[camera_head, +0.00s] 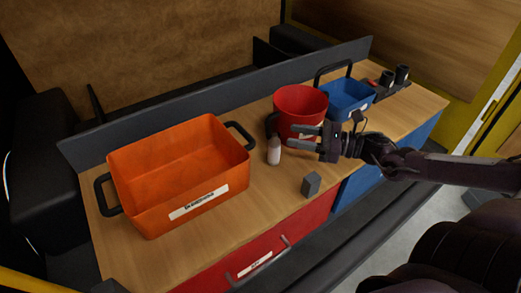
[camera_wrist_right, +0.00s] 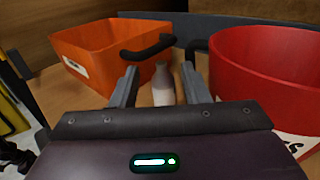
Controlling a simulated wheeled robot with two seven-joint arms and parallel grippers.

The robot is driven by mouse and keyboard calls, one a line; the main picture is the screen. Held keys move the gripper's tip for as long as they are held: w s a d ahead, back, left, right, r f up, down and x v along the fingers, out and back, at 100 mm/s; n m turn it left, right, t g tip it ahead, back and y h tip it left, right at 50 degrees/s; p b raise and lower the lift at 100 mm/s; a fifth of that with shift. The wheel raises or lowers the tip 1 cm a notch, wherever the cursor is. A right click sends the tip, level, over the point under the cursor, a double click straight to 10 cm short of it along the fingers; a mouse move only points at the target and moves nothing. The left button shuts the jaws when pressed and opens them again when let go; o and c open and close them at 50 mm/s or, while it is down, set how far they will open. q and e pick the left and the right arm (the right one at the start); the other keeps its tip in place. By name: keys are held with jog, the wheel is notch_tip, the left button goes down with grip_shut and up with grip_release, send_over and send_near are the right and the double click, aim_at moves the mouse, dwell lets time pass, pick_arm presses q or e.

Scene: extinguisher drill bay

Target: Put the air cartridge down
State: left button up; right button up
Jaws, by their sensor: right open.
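The air cartridge, a small pale bottle-shaped cylinder with a narrower top (camera_head: 274,152), stands upright on the wooden bench top between the orange crate and the red bucket. My right gripper (camera_head: 291,136) is open, its fingers pointing left toward the cartridge, in front of the red bucket. In the right wrist view the cartridge (camera_wrist_right: 163,88) shows between the two spread fingers (camera_wrist_right: 159,72), with visible gaps beside it, and looks a little beyond the tips. My left gripper is not in view.
An orange crate (camera_head: 128,205) with black handles stands at the left. A red bucket (camera_head: 300,97) stands behind my right gripper, with a blue bin (camera_head: 347,106) beside it. A grey block (camera_head: 311,184) sits near the front edge. Dark holders (camera_head: 401,77) stand at the far right.

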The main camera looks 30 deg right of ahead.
aim_at(273, 150)
jog(key=f+b, duration=0.1)
jog(key=f, duration=0.1)
jog(key=f+b, duration=0.2)
jog(key=f, duration=0.1)
jog(key=f+b, duration=0.1)
jog(key=f, duration=0.1)
jog(key=shift+s+d+f+b, duration=0.25)
jog(key=shift+d+f+b, duration=0.05)
jog(key=shift+d+b, duration=0.05)
jog(key=shift+w+a+r, duration=0.2)
jog(key=shift+w+a, duration=0.3)
jog(key=shift+a, duration=0.05)
jog(key=shift+w+a+r, duration=0.2)
jog(key=shift+w+a, duration=0.25)
jog(key=shift+a, duration=0.05)
jog(key=shift+w+a, duration=0.1)
jog(key=shift+w+a+b, duration=0.2)
jog(key=shift+w+b, duration=0.05)
jog(key=shift+b, duration=0.15)
jog(key=x, duration=0.2)
jog(key=shift+w+a, duration=0.65)
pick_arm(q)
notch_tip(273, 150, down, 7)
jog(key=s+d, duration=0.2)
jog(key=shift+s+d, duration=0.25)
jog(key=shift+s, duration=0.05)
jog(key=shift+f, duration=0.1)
